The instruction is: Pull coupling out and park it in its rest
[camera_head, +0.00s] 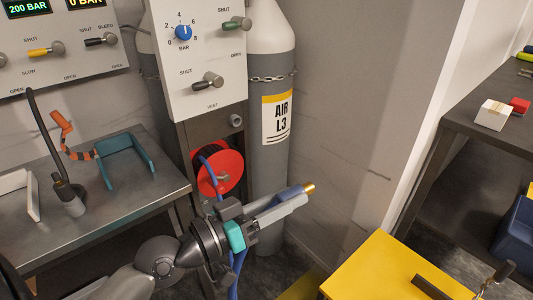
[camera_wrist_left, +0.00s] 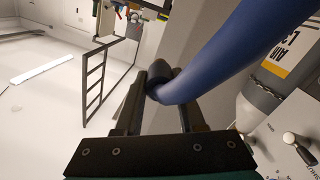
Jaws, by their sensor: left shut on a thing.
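My left gripper (camera_head: 290,200) reaches in from the bottom of the head view, in front of the grey cylinder. It is shut on the coupling (camera_head: 309,187), whose brass tip points up and right into free air, clear of any socket. In the left wrist view a dark collar (camera_wrist_left: 159,74) sits between the fingers (camera_wrist_left: 158,100), with the thick blue hose (camera_wrist_left: 220,55) running up and right. A short grey round fitting (camera_head: 236,121) is on the post below the valve panel; I cannot tell whether it is the rest. My right gripper is not in view.
A red hose reel (camera_head: 229,171) hangs behind my left arm. The cylinder (camera_head: 272,190) stands chained behind the gripper. A metal bench (camera_head: 150,192) with a teal bracket (camera_head: 125,160) is left. A yellow-topped surface (camera_head: 385,272) is at lower right. The floor between is clear.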

